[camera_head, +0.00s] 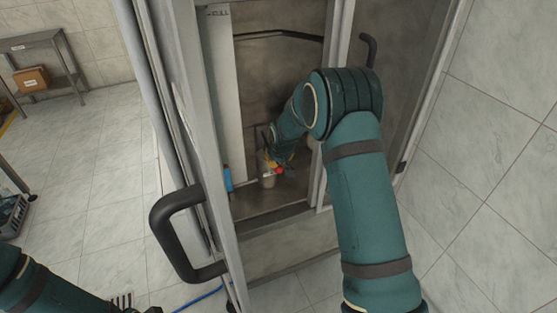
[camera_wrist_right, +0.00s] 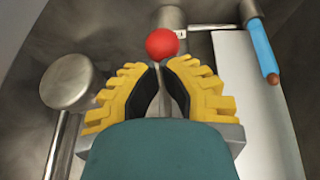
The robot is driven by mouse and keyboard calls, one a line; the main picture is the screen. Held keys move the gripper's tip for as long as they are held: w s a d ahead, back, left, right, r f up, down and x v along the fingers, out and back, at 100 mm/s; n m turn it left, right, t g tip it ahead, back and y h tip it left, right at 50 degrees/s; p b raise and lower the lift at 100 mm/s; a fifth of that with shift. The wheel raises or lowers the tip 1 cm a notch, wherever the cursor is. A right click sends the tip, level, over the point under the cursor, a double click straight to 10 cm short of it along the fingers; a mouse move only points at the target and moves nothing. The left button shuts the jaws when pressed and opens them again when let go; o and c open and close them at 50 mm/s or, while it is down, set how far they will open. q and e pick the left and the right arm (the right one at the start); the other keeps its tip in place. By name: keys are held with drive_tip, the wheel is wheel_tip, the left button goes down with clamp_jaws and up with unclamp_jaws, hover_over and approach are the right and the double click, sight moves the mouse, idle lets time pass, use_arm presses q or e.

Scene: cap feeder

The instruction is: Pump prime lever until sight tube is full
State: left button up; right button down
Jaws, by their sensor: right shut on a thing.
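The prime lever's red ball knob (camera_wrist_right: 162,43) shows just beyond my right fingertips in the right wrist view. My right gripper (camera_wrist_right: 160,66) has its yellow, black-padded fingers closed together on the lever just below the knob; the lever's shaft is mostly hidden by the fingers. In the head view the right gripper (camera_head: 272,167) is low inside the cabinet, with the red knob (camera_head: 279,171) at its tips. A white panel (camera_head: 225,90) marked FULL near its top stands to the left. A short blue column (camera_head: 228,180), seemingly the sight tube's liquid, shows near its bottom, far below the mark.
A framed cabinet door with a black handle (camera_head: 178,235) stands left of my right arm. A metal cylinder (camera_wrist_right: 68,82) is left of the fingers in the wrist view. A tiled wall is close on the right. A metal table (camera_head: 45,65) stands far left.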

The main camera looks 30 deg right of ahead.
drive_tip(key=shift+f, duration=0.75)
drive_tip(key=shift+d+r, duration=0.1)
drive_tip(key=shift+r, duration=0.05)
drive_tip(key=shift+w+r, duration=0.1)
drive_tip(key=shift+r, duration=0.25)
drive_tip(key=r, duration=0.1)
drive_tip(key=r+p, duration=0.1)
drive_tip(key=r, duration=0.1)
drive_tip(key=r+p, duration=0.1)
drive_tip(key=shift+w+a+r, duration=0.1)
drive_tip(key=shift+a+r, duration=0.2)
drive_tip(key=s+p+v, duration=0.1)
drive_tip(key=v, duration=0.7)
drive_tip(key=shift+s+f, duration=0.25)
drive_tip(key=shift+s, duration=0.25)
drive_tip(key=shift+a, duration=0.1)
